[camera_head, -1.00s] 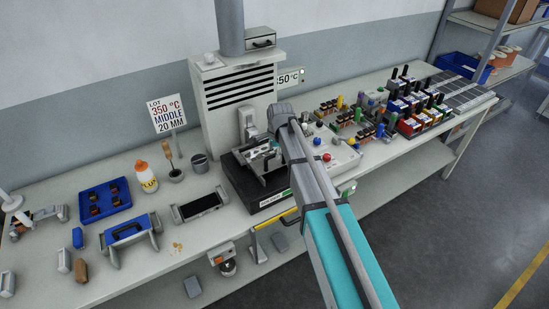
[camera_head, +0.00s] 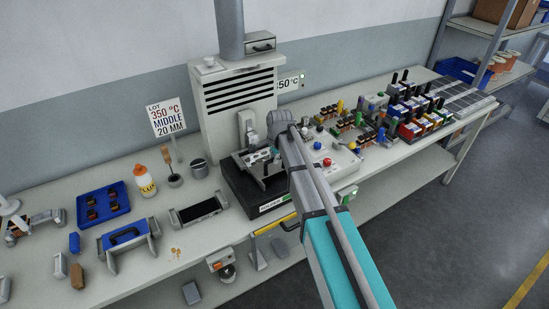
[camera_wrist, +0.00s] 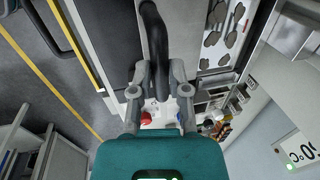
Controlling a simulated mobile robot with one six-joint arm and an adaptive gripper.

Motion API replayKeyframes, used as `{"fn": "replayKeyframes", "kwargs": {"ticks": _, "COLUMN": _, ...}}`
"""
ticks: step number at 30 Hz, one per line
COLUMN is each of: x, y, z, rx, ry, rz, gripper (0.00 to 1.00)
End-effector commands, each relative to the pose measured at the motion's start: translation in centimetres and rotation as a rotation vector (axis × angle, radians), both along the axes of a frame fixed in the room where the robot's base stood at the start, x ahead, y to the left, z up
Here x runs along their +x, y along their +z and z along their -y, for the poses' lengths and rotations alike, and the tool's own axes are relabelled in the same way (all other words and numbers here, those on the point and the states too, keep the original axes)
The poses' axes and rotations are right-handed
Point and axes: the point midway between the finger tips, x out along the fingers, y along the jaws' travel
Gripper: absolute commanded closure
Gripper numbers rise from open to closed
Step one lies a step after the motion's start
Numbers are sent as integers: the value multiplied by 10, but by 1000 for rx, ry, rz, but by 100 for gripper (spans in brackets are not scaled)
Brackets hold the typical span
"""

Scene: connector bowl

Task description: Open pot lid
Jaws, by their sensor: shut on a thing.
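The black pot unit (camera_head: 243,190) with a white and green label stands on the bench, just left of my arm in the head view. Grey metal parts show on its top; I cannot make out the lid's edges there. My gripper (camera_wrist: 158,78) is shut on a curved black handle (camera_wrist: 154,30), seen between its two grey fingers in the wrist view. In the head view my own arm hides the fingers and the grip. I cannot tell whether the lid is raised.
A grey vented cabinet (camera_head: 238,105) stands behind the pot. A control box with red and blue buttons (camera_head: 340,160) is close on the right. A shallow black-topped tray (camera_head: 198,211) and a flux bottle (camera_head: 145,182) are on the left. Connector racks (camera_head: 415,115) fill the far right.

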Motion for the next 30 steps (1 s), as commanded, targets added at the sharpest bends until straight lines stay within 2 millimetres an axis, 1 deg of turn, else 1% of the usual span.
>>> {"fn": "replayKeyframes", "kwargs": {"ticks": 8, "x": -1, "y": 0, "z": 0, "rx": 0, "ry": 0, "rz": 0, "gripper": 100}}
{"fn": "replayKeyframes", "kwargs": {"ticks": 14, "x": -13, "y": 0, "z": 8, "rx": -1, "ry": 0, "rz": -1, "gripper": 100}}
{"fn": "replayKeyframes", "kwargs": {"ticks": 21, "x": -11, "y": 0, "z": 8, "rx": -1, "ry": 0, "rz": -1, "gripper": 100}}
{"fn": "replayKeyframes", "kwargs": {"ticks": 22, "x": -11, "y": 0, "z": 8, "rx": 0, "ry": 0, "rz": 0, "gripper": 72}}
{"fn": "replayKeyframes", "kwargs": {"ticks": 24, "x": -11, "y": 0, "z": 8, "rx": 0, "ry": 0, "rz": 0, "gripper": 59}}
{"fn": "replayKeyframes", "kwargs": {"ticks": 27, "x": -11, "y": 0, "z": 8, "rx": 0, "ry": 0, "rz": 0, "gripper": 43}}
{"fn": "replayKeyframes", "kwargs": {"ticks": 30, "x": -11, "y": 0, "z": 8, "rx": 0, "ry": 0, "rz": 0, "gripper": 43}}
